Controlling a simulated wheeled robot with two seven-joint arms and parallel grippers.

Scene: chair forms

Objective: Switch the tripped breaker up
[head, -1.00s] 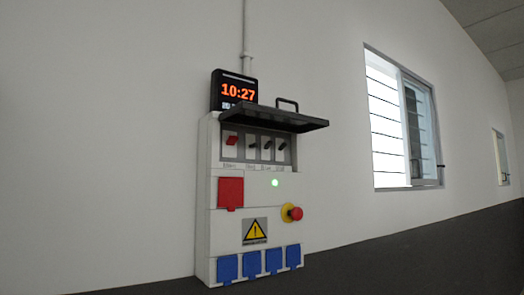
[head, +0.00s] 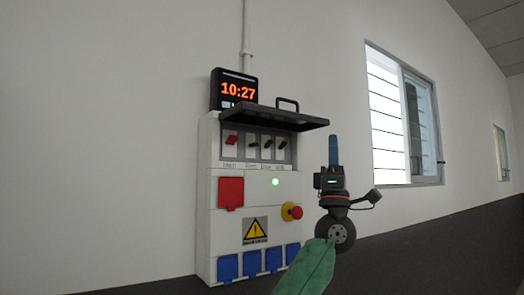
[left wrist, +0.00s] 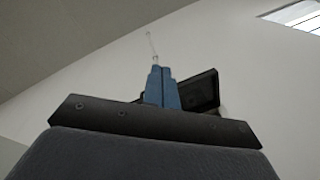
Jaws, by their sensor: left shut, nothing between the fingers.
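A white breaker box (head: 260,200) is mounted on the wall, its dark lid (head: 272,118) raised. Under the lid are a red main switch (head: 231,140) and three black breaker levers (head: 267,144) in a row. The levers are too small to tell which is tripped. My left gripper (head: 333,140) is to the right of the box, its blue fingers shut, pointing up and empty. It is apart from the levers, at about their height in the picture. In the left wrist view the shut blue fingers (left wrist: 161,88) also show; no lever is visible there. My right gripper is not in view.
A dark clock display (head: 234,90) sits above the box. A red emergency button (head: 295,213), a red socket cover (head: 230,193), a green light (head: 275,182) and several blue sockets (head: 250,264) are on the front. The raised lid overhangs the switches. A window (head: 402,120) is to the right.

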